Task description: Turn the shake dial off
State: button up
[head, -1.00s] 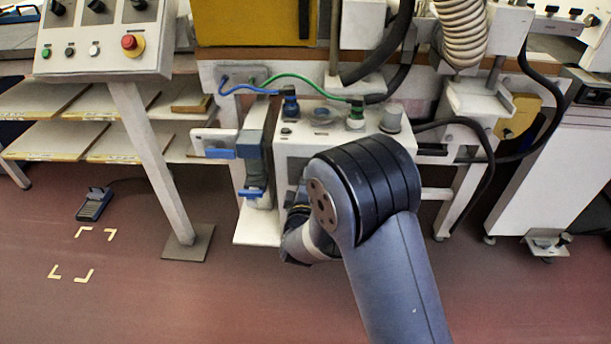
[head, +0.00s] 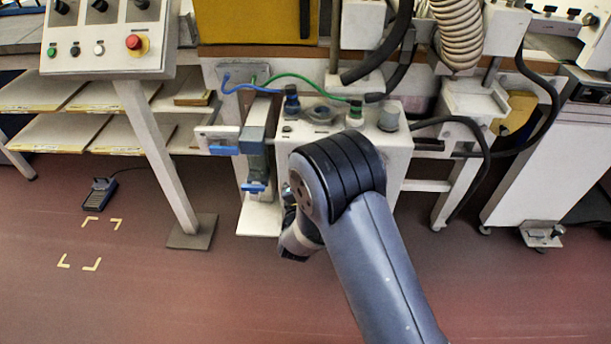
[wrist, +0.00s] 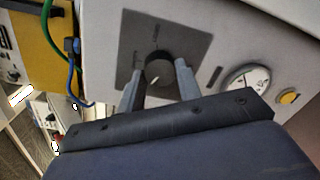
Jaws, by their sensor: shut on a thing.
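The dark round shake dial (wrist: 159,70) sits on a grey plate (wrist: 186,42) on the white face of a machine box, with small lettering beside it that I cannot read. My gripper (wrist: 158,82) has one finger on each side of the dial and is shut on it. In the head view the white box (head: 398,150) stands under the bench. The dial and my fingertips are hidden there behind my arm.
A round gauge (wrist: 246,80) and a yellow button (wrist: 288,96) are right of the dial. Blue (head: 238,88) and green (head: 310,84) hoses run to the box top. A blue-handled clamp (head: 255,187) stands close left of the box.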

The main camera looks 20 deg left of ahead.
jog(key=shift+n, duration=0.5)
jog(key=o, duration=1)
jog(key=s, duration=0.3)
jog(key=s+d, duration=0.1)
jog(key=s, duration=0.3)
jog(key=s+d, duration=0.1)
jog(key=s, duration=0.2)
jog(key=shift+s+r+p, duration=0.15)
jog(key=shift+s+p, duration=0.15)
jog(key=shift+p, duration=0.05)
jog(key=shift+w, duration=0.1)
